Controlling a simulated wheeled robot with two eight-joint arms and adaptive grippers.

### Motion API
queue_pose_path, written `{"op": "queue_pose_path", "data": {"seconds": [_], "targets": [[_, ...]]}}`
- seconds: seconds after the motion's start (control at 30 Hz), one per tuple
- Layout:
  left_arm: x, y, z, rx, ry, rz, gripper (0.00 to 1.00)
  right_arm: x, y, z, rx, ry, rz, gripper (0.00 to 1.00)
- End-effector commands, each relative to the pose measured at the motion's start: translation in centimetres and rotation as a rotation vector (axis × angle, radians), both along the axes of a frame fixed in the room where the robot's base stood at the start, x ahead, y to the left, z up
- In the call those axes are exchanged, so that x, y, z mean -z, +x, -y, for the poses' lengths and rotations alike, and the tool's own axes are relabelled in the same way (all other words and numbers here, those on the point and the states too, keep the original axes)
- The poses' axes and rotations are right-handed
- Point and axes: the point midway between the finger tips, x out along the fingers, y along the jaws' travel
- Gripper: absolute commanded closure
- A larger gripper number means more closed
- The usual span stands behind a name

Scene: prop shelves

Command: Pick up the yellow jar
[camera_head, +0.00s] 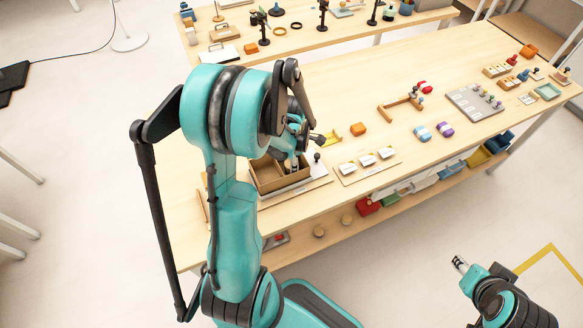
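I cannot make out a yellow jar for certain. A small flat yellow piece (333,137) lies on the table beside an orange block (358,129); its shape is unclear. My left arm reaches over the table, and its gripper (291,168) points down at an open brown box (268,186). The arm hides part of the gripper and the box, and I cannot see whether the fingers hold anything. My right gripper (459,264) is over the floor at the lower right, away from the table. Its fingers are too small to read.
White cards on a board (350,178) lie right of the box. A wooden frame (398,107), blue and purple pieces (445,129) and a grey pegboard (462,102) stand farther right. A second table stands behind.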

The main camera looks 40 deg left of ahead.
Motion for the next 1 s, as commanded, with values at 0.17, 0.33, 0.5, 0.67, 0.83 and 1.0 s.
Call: {"op": "queue_pose_path", "data": {"seconds": [0.17,0.33,0.5,0.67,0.83,1.0], "targets": [[-0.1,0.0,0.0,0.000,0.000,0.000,0.79,-0.1,0.0,0.0,0.000,0.000,0.000,0.60],[-0.1,0.0,0.0,0.001,0.000,0.000,0.93,-0.1,0.0,0.0,0.000,0.000,0.000,0.60],[-0.3,0.0,0.0,0.001,0.000,0.000,0.93,-0.2,0.0,0.0,0.000,0.000,0.000,0.60],[-2.6,0.0,0.0,0.001,0.000,0.000,0.93,-1.2,0.0,0.0,0.000,0.000,0.000,0.60],[-6.4,0.0,0.0,0.001,0.000,0.000,0.93,-2.7,0.0,0.0,0.000,0.000,0.000,0.60],[-9.1,0.0,0.1,0.007,0.000,0.000,0.93,-3.6,0.0,0.0,0.000,0.000,0.000,0.60]]}}
